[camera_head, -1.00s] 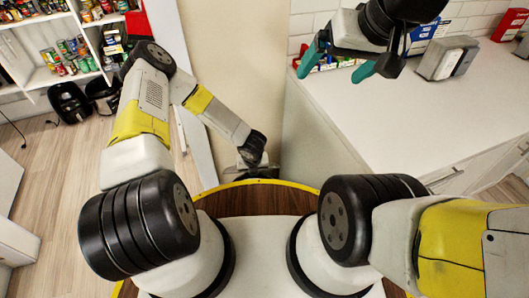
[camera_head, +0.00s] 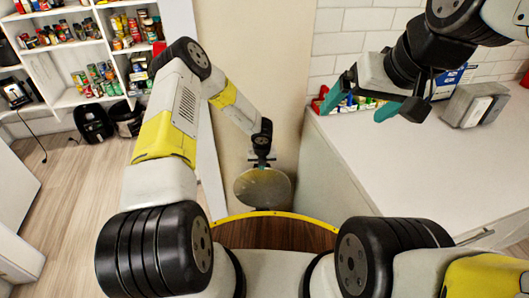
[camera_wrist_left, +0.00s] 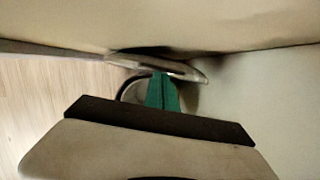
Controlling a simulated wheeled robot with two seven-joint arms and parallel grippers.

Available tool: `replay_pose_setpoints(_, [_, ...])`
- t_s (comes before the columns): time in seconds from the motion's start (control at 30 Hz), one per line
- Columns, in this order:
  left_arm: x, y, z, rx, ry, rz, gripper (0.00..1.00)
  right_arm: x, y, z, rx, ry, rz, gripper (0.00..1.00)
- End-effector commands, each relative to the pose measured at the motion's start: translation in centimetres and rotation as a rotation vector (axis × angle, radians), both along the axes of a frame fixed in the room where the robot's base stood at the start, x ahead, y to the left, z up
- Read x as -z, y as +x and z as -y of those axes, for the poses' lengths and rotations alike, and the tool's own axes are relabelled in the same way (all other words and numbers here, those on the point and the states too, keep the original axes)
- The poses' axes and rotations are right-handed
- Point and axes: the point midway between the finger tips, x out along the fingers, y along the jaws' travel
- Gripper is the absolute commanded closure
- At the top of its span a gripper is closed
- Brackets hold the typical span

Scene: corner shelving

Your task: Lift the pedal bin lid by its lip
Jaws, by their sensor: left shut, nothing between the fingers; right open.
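The pedal bin's round grey lid (camera_head: 263,190) shows in the head view low between the beige wall and the counter side. In the left wrist view, the lid's edge (camera_wrist_left: 190,72) is a thin pale band above a dark curved rim. My left gripper (camera_head: 262,164) is at the lid's wall-side edge. Its green fingers (camera_wrist_left: 161,78) are shut and empty, with the tips close to the lid's edge; I cannot tell if they touch it. The bin's body is mostly hidden. My right gripper (camera_head: 366,103) is open and empty above the counter.
The white counter (camera_head: 400,160) rises right of the bin, bearing a grey toaster (camera_head: 476,105) and colourful packets. The beige wall (camera_head: 255,80) stands close behind the bin. Shelves of cans (camera_head: 100,60) and black appliances (camera_head: 95,122) are at left.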

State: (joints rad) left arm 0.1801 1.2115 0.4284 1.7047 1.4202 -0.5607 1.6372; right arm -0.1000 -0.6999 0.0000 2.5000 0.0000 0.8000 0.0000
Motion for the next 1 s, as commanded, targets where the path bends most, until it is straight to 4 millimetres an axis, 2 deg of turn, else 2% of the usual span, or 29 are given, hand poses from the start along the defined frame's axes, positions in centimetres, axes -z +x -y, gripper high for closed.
replay_pose_setpoints(0.17, [0.0,0.6,-0.1,-0.001,0.001,0.003,1.00,0.0,0.0,0.0,0.000,0.000,0.000,0.08])
replay_pose_setpoints(0.63, [-0.3,0.6,-0.2,-0.001,0.002,0.004,1.00,0.0,0.0,0.0,0.000,0.000,0.000,0.08])
replay_pose_setpoints(0.77, [-1.9,0.3,-0.1,0.000,0.002,0.007,1.00,0.0,0.0,0.0,0.000,0.000,0.000,0.08])
replay_pose_setpoints(1.0, [-5.8,-1.0,0.0,0.000,0.001,0.005,1.00,0.0,0.0,0.0,0.000,0.000,0.000,0.08])
